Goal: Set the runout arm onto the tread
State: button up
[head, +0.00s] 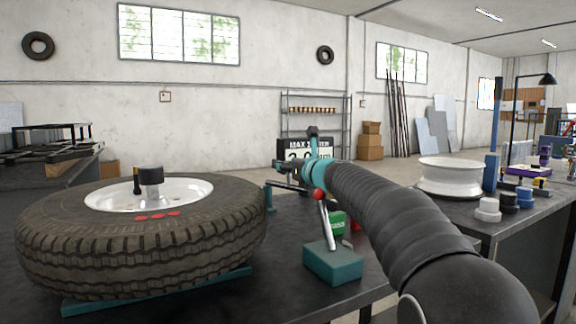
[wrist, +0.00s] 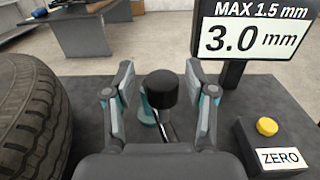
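The tyre (head: 140,243) lies flat on a teal support at the left, its tread facing outward; the tread also shows at the left of the wrist view (wrist: 30,110). In the wrist view a black knob (wrist: 161,90) on a silver stem shows between the fingers of my gripper (wrist: 160,104). The fingers are apart, with a gap on each side of the knob. In the head view my gripper (head: 292,174) is beside the tread, partly hiding the runout arm.
A display (wrist: 257,38) reads 3.0 mm under "MAX 1.5 mm". A ZERO box (wrist: 272,150) with a yellow button stands at the right in the wrist view. A white rim (head: 449,178) and several small cylinders sit on the right-hand bench.

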jog(key=v, duration=1.2)
